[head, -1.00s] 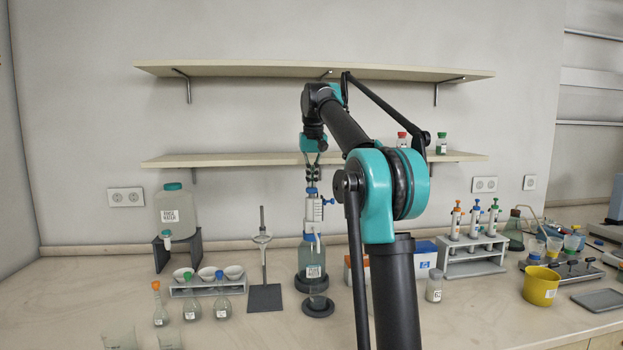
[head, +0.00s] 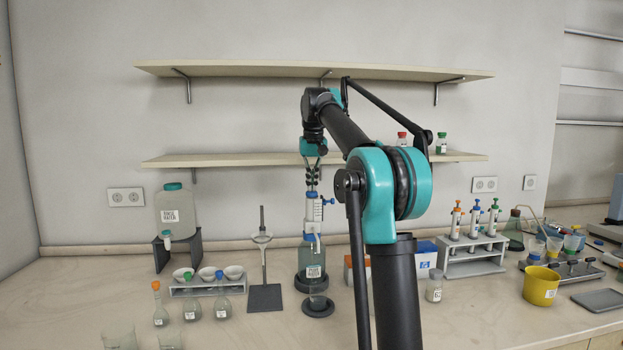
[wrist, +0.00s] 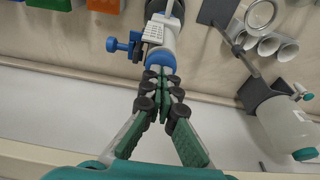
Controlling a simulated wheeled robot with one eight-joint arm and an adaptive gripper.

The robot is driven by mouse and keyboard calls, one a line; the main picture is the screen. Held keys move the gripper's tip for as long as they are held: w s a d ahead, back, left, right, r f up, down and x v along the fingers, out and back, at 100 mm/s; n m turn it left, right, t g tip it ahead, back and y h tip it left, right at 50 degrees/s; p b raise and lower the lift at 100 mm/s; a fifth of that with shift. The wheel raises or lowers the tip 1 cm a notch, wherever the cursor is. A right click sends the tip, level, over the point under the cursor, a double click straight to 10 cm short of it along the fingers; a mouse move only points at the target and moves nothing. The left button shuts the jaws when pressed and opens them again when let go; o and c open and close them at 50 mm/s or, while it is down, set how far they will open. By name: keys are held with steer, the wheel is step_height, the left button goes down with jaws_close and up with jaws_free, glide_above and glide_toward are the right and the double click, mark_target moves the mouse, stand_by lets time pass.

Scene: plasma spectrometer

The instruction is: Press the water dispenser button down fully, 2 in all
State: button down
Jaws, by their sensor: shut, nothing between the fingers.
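The water dispenser is a labelled bottle (head: 311,258) with a white and blue pump head (head: 314,210) on top, upright on the bench. In the wrist view the pump head (wrist: 161,38) shows its blue collar and a blue side knob. My gripper (head: 312,187) is above the pump head, pointing down, with its fingers together and empty. In the wrist view my gripper (wrist: 160,76) has its fingertips at the blue part of the head. They overlap the button there, and I cannot tell how firmly they touch it. A small glass vessel (head: 317,300) stands below the spout.
A metal stand (head: 264,295) and a rack of white cups (head: 207,283) are to the left. A pipette rack (head: 472,262) and yellow beaker (head: 540,286) are to the right. The lower shelf (head: 235,160) runs behind my gripper.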

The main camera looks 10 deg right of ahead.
steer(key=shift+r, duration=3.2)
steer(key=shift+f, duration=0.1)
stand_by(0.8)
